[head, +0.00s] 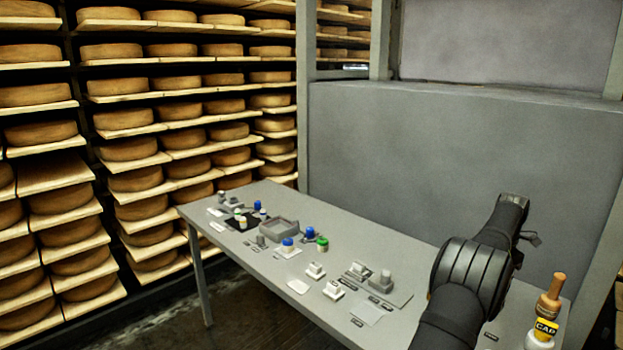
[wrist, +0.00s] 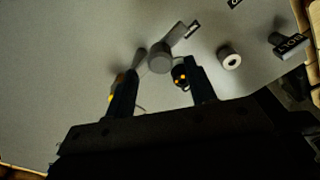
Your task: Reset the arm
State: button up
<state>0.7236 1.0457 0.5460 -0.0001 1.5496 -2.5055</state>
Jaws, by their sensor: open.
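My gripper (wrist: 162,70) shows in the wrist view with its two dark fingers spread apart. No object is clearly held between them. A grey round piece (wrist: 160,58) shows just beyond the fingertips; I cannot tell how far below them it is. My black arm (head: 473,275) reaches over the right part of the grey table (head: 240,258) in the head view. The gripper itself cannot be made out there.
A grey tray (head: 278,231), a blue-capped item (head: 288,242) and a green-capped item (head: 322,244) stand on the table. A bottle labelled CAP (head: 545,328) stands near the arm at right. A pale ring-shaped piece (wrist: 229,58) lies right of the fingers. Cheese shelves line the left.

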notch_tip(320, 180, down, 4)
jog(key=shift+r, duration=0.1)
jog(key=shift+s+a+m, duration=0.3)
jog(key=shift+a+m, duration=0.15)
jog(key=shift+m, duration=0.6)
jog(key=shift+s+a+m, duration=0.3)
jog(key=shift+a+m, duration=0.15)
jog(key=shift+m, duration=0.6)
jog(key=o, duration=1.1)
jog(key=a+r+m+t+h, duration=0.1)
jog(key=a+r+m+h, duration=0.2)
jog(key=r, duration=0.5)
jog(key=a+r+m+h, duration=0.1)
jog(key=a+r+m, duration=0.35)
jog(key=r, duration=0.35)
jog(key=x, duration=1)
jog(key=shift+d, duration=0.45)
jog(key=shift+r, duration=0.15)
